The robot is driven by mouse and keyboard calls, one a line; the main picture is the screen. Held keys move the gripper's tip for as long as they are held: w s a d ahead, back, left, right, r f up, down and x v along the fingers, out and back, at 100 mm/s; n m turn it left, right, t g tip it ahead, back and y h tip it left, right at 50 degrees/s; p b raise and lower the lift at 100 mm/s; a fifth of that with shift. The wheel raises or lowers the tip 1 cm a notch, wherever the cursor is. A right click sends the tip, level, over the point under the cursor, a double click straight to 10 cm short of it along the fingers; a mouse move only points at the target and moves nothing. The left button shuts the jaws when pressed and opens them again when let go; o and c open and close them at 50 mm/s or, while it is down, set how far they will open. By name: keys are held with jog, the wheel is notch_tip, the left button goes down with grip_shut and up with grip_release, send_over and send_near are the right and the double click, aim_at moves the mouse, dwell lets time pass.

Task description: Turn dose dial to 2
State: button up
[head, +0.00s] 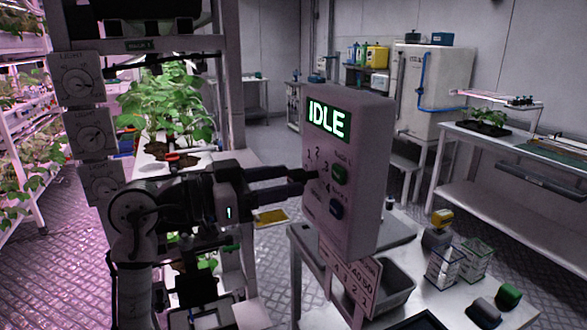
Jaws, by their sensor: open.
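The dosing control box (358,150) is a grey upright panel in the middle of the head view. Its lit screen (328,118) reads IDLE in green. Below the screen, the printed numbers 1, 2, 3 and 4 mark the dose dial's place. The dial itself is mostly hidden by my fingertips and its pointer cannot be made out. A green button (339,174) and a dark blue button (336,209) sit to the right of the numbers. My gripper (303,182) reaches in from the left, fingers apart, with its tips at the dial area. Contact cannot be told.
A bench (306,240) below the box holds a grey bin (397,290), small clear containers (475,262) and dark and green items. Round light dials (78,78) are on the left post beside potted plants (170,110). The floor behind is open.

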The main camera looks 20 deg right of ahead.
jog(key=shift+w+d+p, duration=0.1)
jog(key=shift+d+p, duration=0.2)
jog(key=shift+d, duration=1.15)
jog(key=shift+c, duration=0.2)
jog(key=c, duration=0.9)
